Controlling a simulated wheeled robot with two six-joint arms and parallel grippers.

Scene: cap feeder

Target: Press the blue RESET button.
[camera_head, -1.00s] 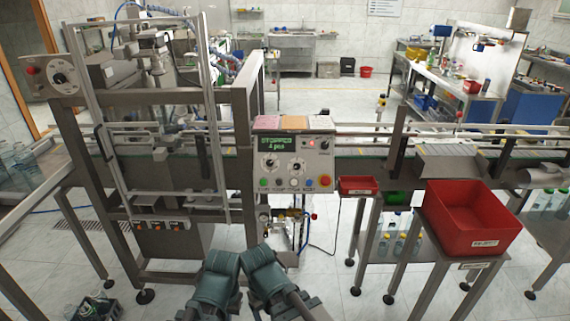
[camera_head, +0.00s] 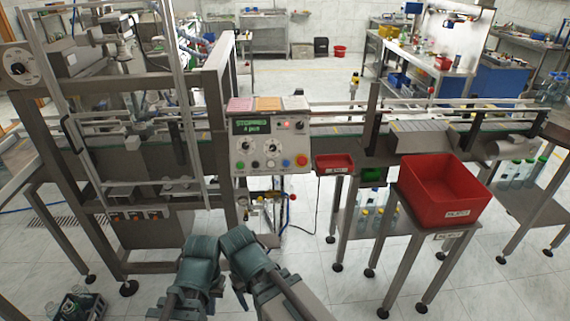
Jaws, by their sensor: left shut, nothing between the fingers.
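The blue button (camera_head: 287,163) is on the lower row of the grey control panel (camera_head: 272,135), just left of a red button on a yellow surround (camera_head: 302,160). Its label is too small to read. The panel's green display (camera_head: 252,126) reads STOPPED, with a smaller line of pieces below. My two teal arms come up at the bottom, below and in front of the panel, apart from it. My left gripper (camera_head: 241,297) is a small dark shape low between the arms, shut and empty, mostly hidden. My right gripper does not show.
A green button (camera_head: 240,165), pale buttons and dark knobs share the panel. A metal frame (camera_head: 215,110) stands left of it. A small red tray (camera_head: 335,163) and a large red bin (camera_head: 445,192) stand to the right. The conveyor (camera_head: 430,125) runs behind. Floor below the panel is partly open.

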